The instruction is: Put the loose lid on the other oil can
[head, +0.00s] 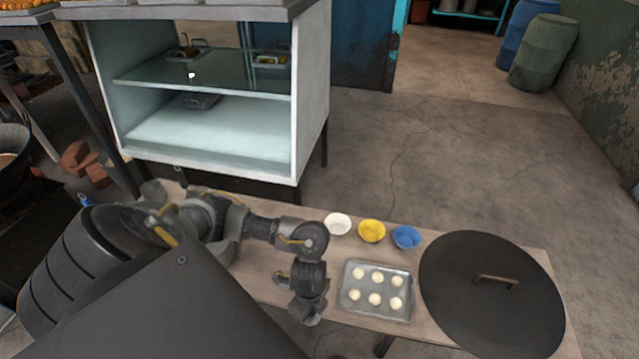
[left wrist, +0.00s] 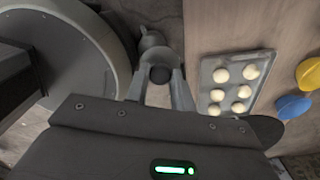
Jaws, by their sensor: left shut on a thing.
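My left gripper (head: 305,312) hangs near the front edge of the table, left of the tray. In the left wrist view the left gripper (left wrist: 160,80) is closed around a small grey piece (left wrist: 151,38) with a dark round part between the fingers. I take this piece for the loose lid, though its shape is partly hidden by the fingers. A grey can-like thing (head: 152,191) stands at the table's far left, behind my arm; I cannot tell whether it is an oil can or whether it has a lid. My right gripper is not in view.
A metal tray (head: 350,294) with several white balls lies on the table (head: 432,325). White (head: 338,224), yellow (head: 372,231) and blue (head: 406,237) bowls stand behind it. A large black lid (head: 470,320) covers the right end. A glass-shelved cabinet (head: 312,100) stands behind the table.

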